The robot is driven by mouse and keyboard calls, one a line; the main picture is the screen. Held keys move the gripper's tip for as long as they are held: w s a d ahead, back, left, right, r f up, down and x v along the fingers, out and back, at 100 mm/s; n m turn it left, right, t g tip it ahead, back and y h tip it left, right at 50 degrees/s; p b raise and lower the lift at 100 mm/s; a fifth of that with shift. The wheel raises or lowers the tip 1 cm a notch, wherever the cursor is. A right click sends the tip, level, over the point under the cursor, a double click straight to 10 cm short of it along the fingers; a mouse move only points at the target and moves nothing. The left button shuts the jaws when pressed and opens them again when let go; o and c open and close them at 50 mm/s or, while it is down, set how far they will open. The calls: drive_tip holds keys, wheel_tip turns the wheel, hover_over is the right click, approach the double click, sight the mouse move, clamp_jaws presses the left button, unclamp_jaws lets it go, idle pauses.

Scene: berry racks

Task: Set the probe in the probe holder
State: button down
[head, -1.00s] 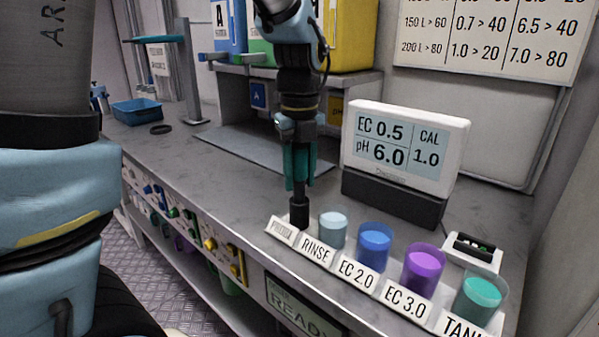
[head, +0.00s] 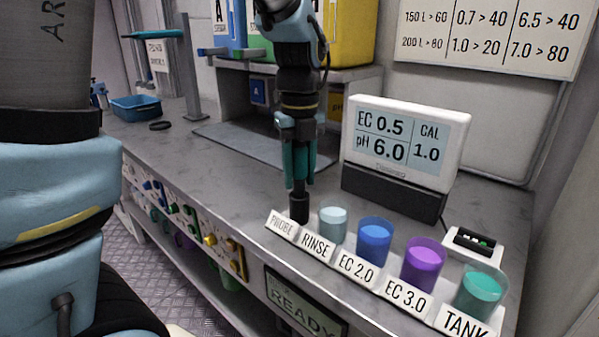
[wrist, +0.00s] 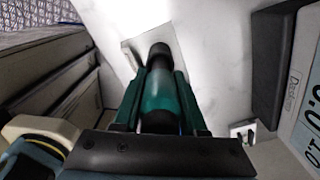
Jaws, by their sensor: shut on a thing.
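My gripper (head: 299,180) is shut on the probe, between its teal fingers, and points straight down over the counter. The probe (wrist: 160,105) is a teal cylinder in the wrist view, upright between the fingers. Its lower part looks dark in the head view. The probe holder (head: 299,209) is a small black cylinder behind the label PROBE (head: 282,225). It also shows in the wrist view as a black round shape (wrist: 158,51) at the probe's far end. The probe's lower end lines up with the holder and meets or enters it. The tip is hidden, so its depth cannot be told.
The RINSE cup (head: 333,225) stands close right of the holder, followed by a blue cup (head: 375,241), a purple cup (head: 423,264) and a teal cup (head: 480,291). The meter (head: 405,145) stands behind them. The counter left of the holder is clear.

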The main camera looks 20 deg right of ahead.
drive_tip(key=shift+c, duration=1.9)
unclamp_jaws()
wheel_tip(320, 180, up, 11)
drive_tip(key=shift+f+b, duration=0.1)
drive_tip(key=shift+b, duration=0.2)
